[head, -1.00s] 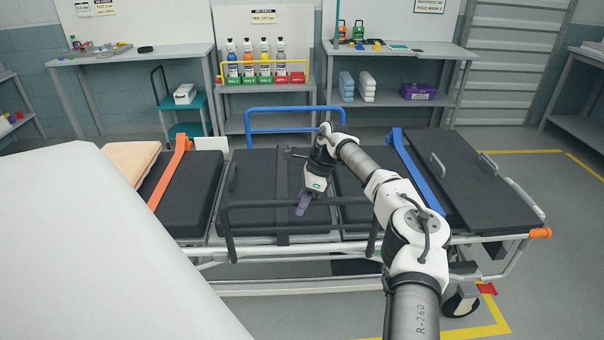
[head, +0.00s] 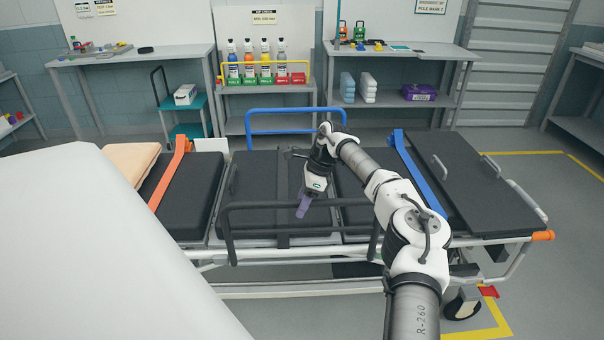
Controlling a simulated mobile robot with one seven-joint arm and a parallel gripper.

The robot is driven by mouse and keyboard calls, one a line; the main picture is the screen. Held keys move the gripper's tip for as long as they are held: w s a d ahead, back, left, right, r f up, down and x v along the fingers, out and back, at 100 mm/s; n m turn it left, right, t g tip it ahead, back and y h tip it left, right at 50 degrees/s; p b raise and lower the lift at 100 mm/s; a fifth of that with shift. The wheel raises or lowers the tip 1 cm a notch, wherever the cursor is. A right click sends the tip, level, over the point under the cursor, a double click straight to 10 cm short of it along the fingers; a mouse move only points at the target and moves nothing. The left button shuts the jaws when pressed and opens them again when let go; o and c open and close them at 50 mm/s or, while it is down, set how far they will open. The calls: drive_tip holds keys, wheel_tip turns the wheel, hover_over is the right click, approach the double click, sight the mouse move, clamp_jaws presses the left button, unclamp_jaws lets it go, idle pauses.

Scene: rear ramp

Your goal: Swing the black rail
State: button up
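The black rail (head: 262,206) runs along the near side of the stretcher (head: 190,206), raised above the mattress edge, with posts going down at both ends. My gripper (head: 303,208) points down just behind the rail's top bar, over the middle of the black mattress. Its purple fingertips appear close to the bar. I cannot tell whether they touch it. The fingers are small here and seen from the side, so whether they are open or shut is not clear.
A blue rail (head: 292,122) stands up on the far side. An orange strap (head: 170,174) and a blue strap (head: 416,172) cross the mattress. A peach pillow (head: 134,163) lies at the left. Shelves with bottles (head: 265,66) stand behind; floor at the right is clear.

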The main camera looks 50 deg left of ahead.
drive_tip(key=v, duration=1.3)
drive_tip(key=shift+r+p, duration=0.35)
drive_tip(key=shift+r, duration=0.05)
drive_tip(key=shift+w, duration=0.1)
